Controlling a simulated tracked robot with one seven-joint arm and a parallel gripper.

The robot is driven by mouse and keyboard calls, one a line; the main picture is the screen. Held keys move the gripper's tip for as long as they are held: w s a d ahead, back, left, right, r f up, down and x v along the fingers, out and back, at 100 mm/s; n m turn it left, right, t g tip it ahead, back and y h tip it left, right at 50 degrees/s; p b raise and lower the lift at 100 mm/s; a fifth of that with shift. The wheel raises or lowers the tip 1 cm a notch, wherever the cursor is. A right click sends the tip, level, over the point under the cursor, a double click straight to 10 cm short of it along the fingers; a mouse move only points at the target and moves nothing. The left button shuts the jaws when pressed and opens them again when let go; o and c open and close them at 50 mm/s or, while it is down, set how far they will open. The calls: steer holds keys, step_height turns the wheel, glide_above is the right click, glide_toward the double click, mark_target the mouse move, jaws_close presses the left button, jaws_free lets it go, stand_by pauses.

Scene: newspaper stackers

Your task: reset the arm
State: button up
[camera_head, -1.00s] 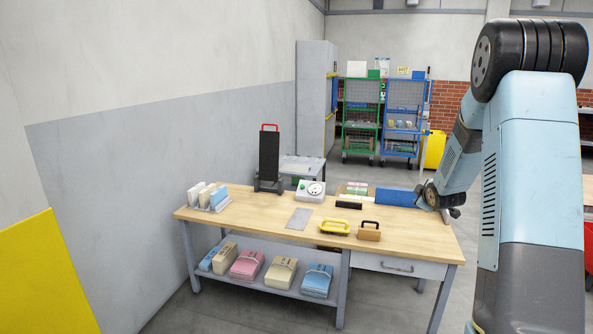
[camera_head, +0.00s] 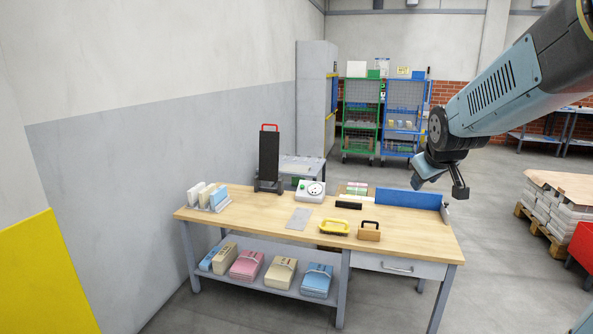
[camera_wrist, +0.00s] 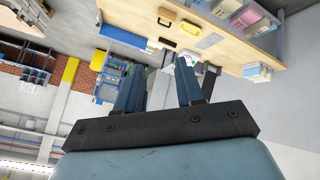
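My gripper (camera_head: 440,187) hangs in the air over the right end of the wooden workbench (camera_head: 415,228), above the blue panel there. In the wrist view my gripper (camera_wrist: 160,66) shows two blue fingers spread apart with nothing between them. My arm reaches in from the upper right of the head view. The wrist view looks across the room with the bench upside down at its top.
A stacked pallet (camera_head: 560,210) stands right. Green and blue carts (camera_head: 403,125) stand behind.

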steer(key=s+a+m+g, duration=0.1)
steer(key=s+a+m, duration=0.1)
steer(key=s, duration=0.9)
steer(key=s+a+m+g+y, duration=0.1)
steer(key=s+a, duration=0.4)
steer(key=s, duration=0.6)
steer(key=shift+s+r+m+g+y, duration=0.2)
steer(key=shift+m+g+y, duration=0.1)
steer(key=shift+m+g, duration=0.1)
